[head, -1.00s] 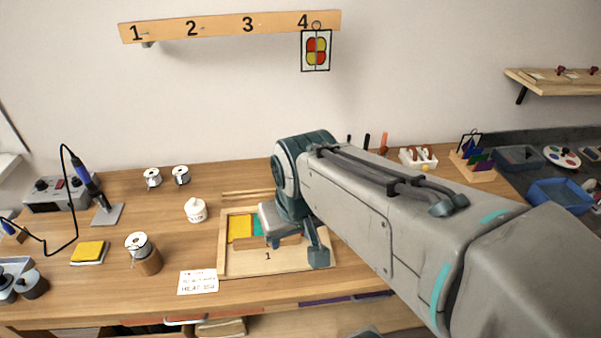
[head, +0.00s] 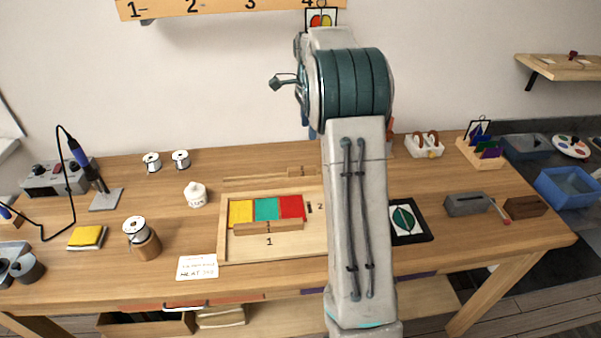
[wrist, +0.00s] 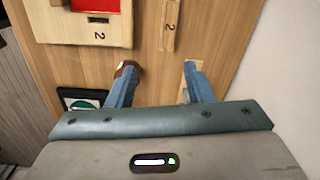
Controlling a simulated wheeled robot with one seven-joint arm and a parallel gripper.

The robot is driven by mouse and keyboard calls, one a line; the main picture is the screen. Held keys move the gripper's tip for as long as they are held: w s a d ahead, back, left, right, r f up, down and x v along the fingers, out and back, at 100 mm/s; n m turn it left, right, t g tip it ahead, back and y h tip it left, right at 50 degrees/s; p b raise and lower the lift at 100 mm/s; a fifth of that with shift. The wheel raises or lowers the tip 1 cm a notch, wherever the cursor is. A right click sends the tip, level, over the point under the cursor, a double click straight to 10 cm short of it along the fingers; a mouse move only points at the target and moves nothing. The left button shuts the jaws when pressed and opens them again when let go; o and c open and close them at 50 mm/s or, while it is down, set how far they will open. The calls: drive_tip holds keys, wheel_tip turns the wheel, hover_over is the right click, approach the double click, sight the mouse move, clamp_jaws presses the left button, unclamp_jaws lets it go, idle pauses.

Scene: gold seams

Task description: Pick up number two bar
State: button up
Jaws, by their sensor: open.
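The number two bar (wrist: 169,22), a light wooden block marked 2, lies on the bench in the wrist view. It also shows at the back of the bench in the head view (head: 301,172), left of my arm. My gripper (wrist: 160,68) is open and empty, with two blue fingers. In the picture the bar is just above the fingertips, between their lines, and nothing touches it. In the head view my arm mostly hides the gripper. The number one bar (head: 268,228) lies in the wooden tray (head: 222,240), below the coloured tiles.
The tray holds yellow (head: 241,212), teal (head: 266,209) and red (head: 292,207) tiles. Thin wooden strips (head: 250,179) lie left of the number two bar. A white bottle (head: 196,195) stands left of the tray. A dark framed panel (head: 407,221) lies right of my arm.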

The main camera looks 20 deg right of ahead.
wheel_tip(320, 180, down, 3)
drive_tip(key=w+d+m, duration=0.2)
drive_tip(key=d, duration=0.1)
hover_over(310, 167)
drive_tip(key=f, duration=0.8)
drive_tip(key=shift+w+d+f, duration=0.1)
drive_tip(key=shift+d+f, duration=0.05)
drive_tip(key=shift+d, duration=0.25)
drive_tip(key=shift+s+a+f+p, duration=0.15)
drive_tip(key=shift+f+p, duration=0.25)
drive_tip(key=shift+f, duration=0.95)
drive_tip(key=shift+s+a+f+p, duration=0.1)
drive_tip(key=shift+a+f+p, duration=0.25)
drive_tip(key=shift+f, duration=1)
drive_tip(key=shift+d, duration=0.1)
clamp_jaws()
